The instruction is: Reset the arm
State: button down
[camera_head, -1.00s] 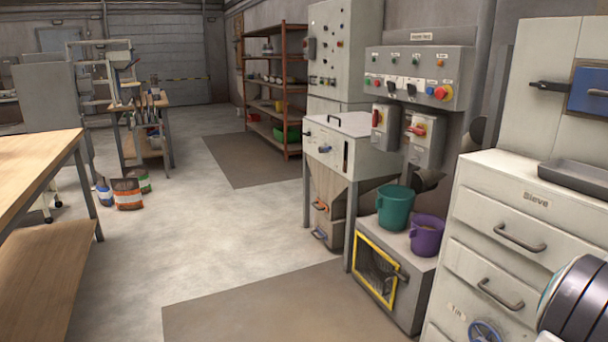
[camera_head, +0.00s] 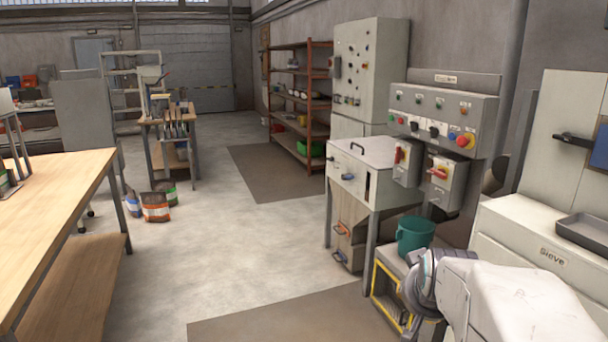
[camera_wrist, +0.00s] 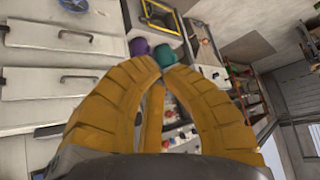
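My gripper (camera_wrist: 166,68) shows in the wrist view with its yellow ribbed fingers drawn together at the tips. Nothing shows held between them. A purple bucket (camera_wrist: 139,47) and a teal bucket (camera_wrist: 163,56) appear beyond the fingertips, apart from them as far as I can tell. In the head view my pale arm comes in at the lower right, in front of the white drawer cabinet (camera_head: 510,225) marked Sieve. The gripper itself is not visible there. The teal bucket (camera_head: 414,234) stands on the low unit beside the arm.
A control panel (camera_head: 445,120) and a hopper machine (camera_head: 362,175) stand behind the arm. A wooden table (camera_head: 60,190) is at the left. The floor in the middle is clear.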

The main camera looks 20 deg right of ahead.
jog(key=s+a+r+n+g+y+p, duration=0.1)
jog(key=s+a+n+p, duration=0.3)
jog(key=a, duration=0.6)
jog(key=s+a+r+n+g+y+p, duration=0.2)
jog(key=s+a+r+n+y+p, duration=0.1)
jog(key=s+a, duration=0.6)
jog(key=shift+s+a+n+y+p, duration=0.3)
jog(key=shift+a+n+p, duration=0.15)
jog(key=shift+a, duration=0.6)
